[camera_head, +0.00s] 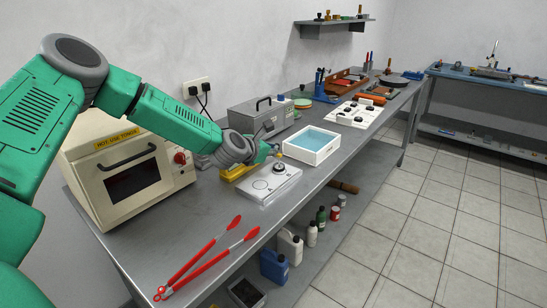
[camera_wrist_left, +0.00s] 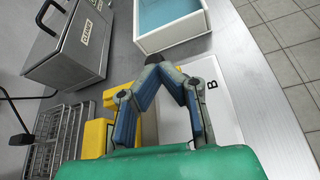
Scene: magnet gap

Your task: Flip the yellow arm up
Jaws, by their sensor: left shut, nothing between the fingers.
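A yellow part (camera_head: 238,172), which I take for the yellow arm, sits low on the grey bench beside the white plate (camera_head: 258,190). The plate has a dark round knob on top. In the left wrist view the yellow part (camera_wrist_left: 95,138) shows left of and under my fingers, partly hidden by them, so its full shape and pose cannot be told. The white plate (camera_wrist_left: 225,112) with the letter B lies to the right of the fingers. My left gripper (camera_head: 273,152) is over the yellow part and the plate's far side. In the wrist view its fingertips (camera_wrist_left: 152,60) are together and empty.
A white tray with a blue inside (camera_head: 312,140) stands just beyond the gripper. A grey metal box (camera_head: 262,117) stands behind, and a wire rack (camera_wrist_left: 60,132) is to the left. A cream oven (camera_head: 125,175) and red tongs (camera_head: 210,255) are nearer on the bench (camera_head: 190,225).

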